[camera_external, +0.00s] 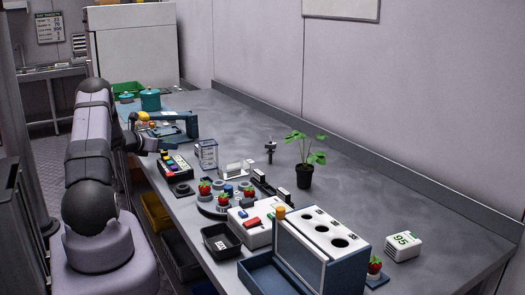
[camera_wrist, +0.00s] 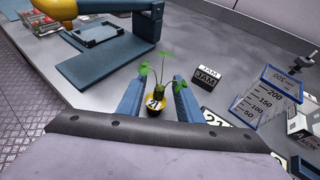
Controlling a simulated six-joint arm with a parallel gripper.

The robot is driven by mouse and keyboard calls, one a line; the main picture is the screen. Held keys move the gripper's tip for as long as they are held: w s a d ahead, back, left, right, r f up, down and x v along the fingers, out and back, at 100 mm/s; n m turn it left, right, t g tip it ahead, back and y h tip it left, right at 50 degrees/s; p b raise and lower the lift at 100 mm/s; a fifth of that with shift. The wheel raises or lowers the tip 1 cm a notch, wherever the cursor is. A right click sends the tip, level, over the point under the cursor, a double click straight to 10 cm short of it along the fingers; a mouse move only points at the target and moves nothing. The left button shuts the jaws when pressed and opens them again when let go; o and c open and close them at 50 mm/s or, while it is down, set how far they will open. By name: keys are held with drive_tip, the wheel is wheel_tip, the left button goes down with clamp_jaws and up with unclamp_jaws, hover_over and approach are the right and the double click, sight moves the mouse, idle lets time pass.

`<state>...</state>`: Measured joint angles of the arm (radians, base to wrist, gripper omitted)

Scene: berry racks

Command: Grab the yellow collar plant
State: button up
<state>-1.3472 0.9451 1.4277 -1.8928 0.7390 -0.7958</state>
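A gap seems to show between the pot and each finger, and the pot's lower part is hidden behind my wrist body. In the external view my gripper end (camera_external: 148,143) is low over the table's left edge, and the yellow collar plant cannot be made out there.
A JAM block (camera_wrist: 207,78) and a graduated measuring cup (camera_wrist: 264,98) stand right of my gripper. A blue mat (camera_wrist: 100,68) lies beyond it to the left. Another plant in a black pot (camera_external: 304,178) stands mid-table. The table's back strip is clear.

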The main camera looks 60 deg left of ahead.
clamp_jaws()
drive_tip(key=shift+r, duration=0.1)
wheel_tip(320, 180, up, 10)
drive_tip(key=shift+f+b, duration=0.1)
drive_tip(key=shift+b, duration=0.55)
